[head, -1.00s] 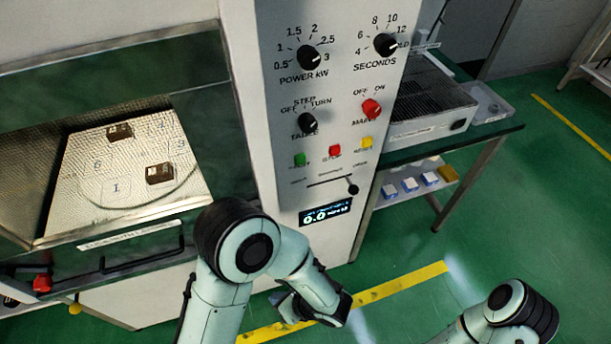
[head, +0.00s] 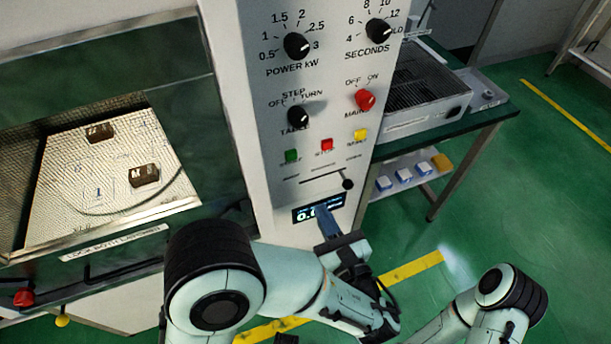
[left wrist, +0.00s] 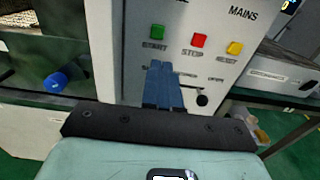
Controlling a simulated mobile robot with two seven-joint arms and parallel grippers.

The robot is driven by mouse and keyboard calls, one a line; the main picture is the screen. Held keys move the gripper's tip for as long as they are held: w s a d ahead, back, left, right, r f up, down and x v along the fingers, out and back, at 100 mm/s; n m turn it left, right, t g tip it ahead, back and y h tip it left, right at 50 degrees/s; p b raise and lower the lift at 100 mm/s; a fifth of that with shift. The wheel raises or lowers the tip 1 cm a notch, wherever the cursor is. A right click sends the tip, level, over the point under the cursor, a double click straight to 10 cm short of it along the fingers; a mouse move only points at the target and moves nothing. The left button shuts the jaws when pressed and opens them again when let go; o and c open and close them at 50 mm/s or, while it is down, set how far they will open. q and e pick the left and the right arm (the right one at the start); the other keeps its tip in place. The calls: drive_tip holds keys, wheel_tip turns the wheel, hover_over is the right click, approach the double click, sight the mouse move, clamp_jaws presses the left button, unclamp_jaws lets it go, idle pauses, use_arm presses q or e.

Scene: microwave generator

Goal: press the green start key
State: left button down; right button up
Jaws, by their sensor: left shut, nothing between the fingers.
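The green start key (head: 292,156) is on the white control panel (head: 262,120), at the left of a row with the red stop key (head: 327,145) and the yellow reset key (head: 361,135). My left gripper (head: 324,212) is shut and empty, its blue fingers in front of the display (head: 308,210), below the keys. In the left wrist view the shut fingertips (left wrist: 161,64) show just below the green key (left wrist: 157,31), apart from it in the picture. The gap in depth is hard to tell. My right arm shows at the lower right, but its gripper is out of view.
A slider knob (head: 347,184) sticks out close to my left fingers. Power (head: 296,45), seconds (head: 378,31), table (head: 298,115) and red mains (head: 365,99) knobs sit above. The open chamber with two dark blocks (head: 144,175) is at left. A side table stands at right.

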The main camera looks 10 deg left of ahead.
sight(294, 157)
use_arm(q)
drive_tip(key=p+x, duration=0.1)
drive_tip(key=x, duration=1.3)
